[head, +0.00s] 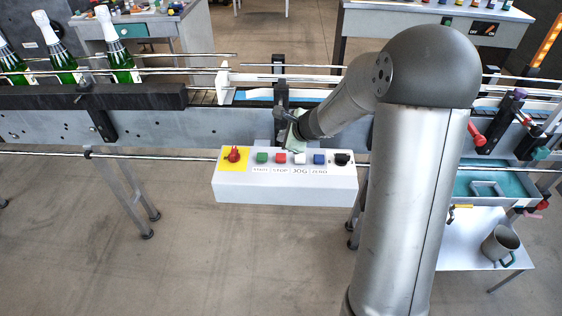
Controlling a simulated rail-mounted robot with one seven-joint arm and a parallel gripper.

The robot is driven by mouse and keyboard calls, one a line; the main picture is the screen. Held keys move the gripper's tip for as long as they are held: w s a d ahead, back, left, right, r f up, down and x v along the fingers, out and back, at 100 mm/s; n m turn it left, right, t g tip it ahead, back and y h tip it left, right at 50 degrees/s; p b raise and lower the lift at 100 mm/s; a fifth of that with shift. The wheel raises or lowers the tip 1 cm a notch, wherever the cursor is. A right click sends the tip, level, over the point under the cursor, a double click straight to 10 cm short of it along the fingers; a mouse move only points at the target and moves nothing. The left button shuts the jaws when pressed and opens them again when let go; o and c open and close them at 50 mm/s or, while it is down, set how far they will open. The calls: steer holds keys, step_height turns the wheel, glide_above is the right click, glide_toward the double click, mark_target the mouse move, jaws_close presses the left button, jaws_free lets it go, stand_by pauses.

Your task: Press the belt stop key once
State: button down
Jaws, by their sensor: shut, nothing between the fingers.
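The red key (281,158), labelled STOP, is on the top of a white control box (285,190) in the head view. It sits between the green START key (262,157) and the white JOG key (300,158). My gripper (291,143) is at the back edge of the box, just behind and above the STOP and JOG keys. It is shut and empty. It looks apart from the keys, but its fingertips are small and the height above the box is hard to tell.
A red emergency knob (234,154) on a yellow plate, a blue key (319,158) and a black selector (342,158) share the box. The conveyor (190,122) runs behind, with green bottles (122,62) at left. Open floor lies in front.

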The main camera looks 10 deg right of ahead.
mark_target(284, 158)
steer(key=shift+f+b, duration=1.9)
steer(key=shift+f, duration=0.45)
steer(key=shift+f+b, duration=0.4)
steer(key=shift+b, duration=0.15)
steer(key=shift+f+b, duration=0.55)
steer(key=shift+b, duration=0.05)
stand_by(0.7)
steer(key=shift+r+p, duration=0.75)
steer(key=shift+r, duration=0.25)
step_height(284, 158, up, 5)
steer(key=p, duration=0.4)
